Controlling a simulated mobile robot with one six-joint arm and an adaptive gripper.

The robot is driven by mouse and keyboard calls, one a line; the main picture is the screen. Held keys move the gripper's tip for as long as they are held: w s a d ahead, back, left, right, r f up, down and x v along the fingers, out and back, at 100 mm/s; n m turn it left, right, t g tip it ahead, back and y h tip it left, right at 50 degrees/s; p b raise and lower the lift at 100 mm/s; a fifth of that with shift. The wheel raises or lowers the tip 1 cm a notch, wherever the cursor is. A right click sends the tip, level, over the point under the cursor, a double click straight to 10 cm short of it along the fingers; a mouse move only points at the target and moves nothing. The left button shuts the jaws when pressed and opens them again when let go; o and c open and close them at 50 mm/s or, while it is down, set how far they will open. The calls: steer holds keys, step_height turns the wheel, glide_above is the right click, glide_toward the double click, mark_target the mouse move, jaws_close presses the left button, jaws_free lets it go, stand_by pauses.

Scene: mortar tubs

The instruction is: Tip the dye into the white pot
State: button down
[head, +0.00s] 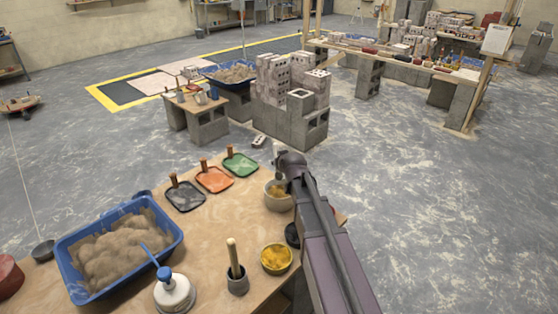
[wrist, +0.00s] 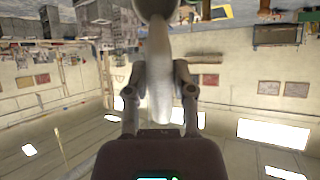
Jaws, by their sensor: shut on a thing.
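A pale, off-white pot (head: 275,203) stands near the table's right edge in the head view, with some yellow matter showing in its mouth. My gripper (head: 284,170) is right over this pot and hides part of it. In the wrist view my gripper (wrist: 160,88) is shut on a pale handle (wrist: 159,65), whose dark rounded end (wrist: 156,7) is at the top of the picture. I cannot tell what that end holds. A bowl of yellow dye (head: 276,258) stands nearer on the table, apart from the pot.
A blue tub (head: 76,280) of sandy mix stands at the left. Black (head: 185,196), orange (head: 214,179) and green (head: 240,164) trays lie along the far edge. A grey cup with a wooden handle (head: 236,281) and a white, blue-topped container (head: 174,293) stand in front.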

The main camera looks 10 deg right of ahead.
step_height(320, 180, up, 2)
steer(key=g+p, duration=0.3)
steer(key=p, duration=0.2)
steer(key=shift+r+p, duration=0.15)
steer(key=shift+p, duration=0.2)
steer(key=shift+s+d+r+g+h+p, duration=0.1)
steer(key=shift+s+r+g+h+p, duration=0.3)
steer(key=shift+g+p, duration=0.65)
steer(key=shift+s, duration=0.15)
steer(key=shift+f, duration=0.1)
steer(key=shift+g+p, duration=0.45)
steer(key=shift+p, duration=0.05)
steer(key=shift+r+g+p, duration=0.35)
steer(key=shift+g+p, duration=0.05)
steer(key=shift+p, duration=0.05)
steer(key=g+p, duration=0.2)
steer(key=g, duration=0.1)
steer(key=shift+r, duration=0.3)
steer(key=shift+g+h, duration=0.3)
steer(key=shift+g, duration=0.5)
steer(key=shift+d, duration=0.1)
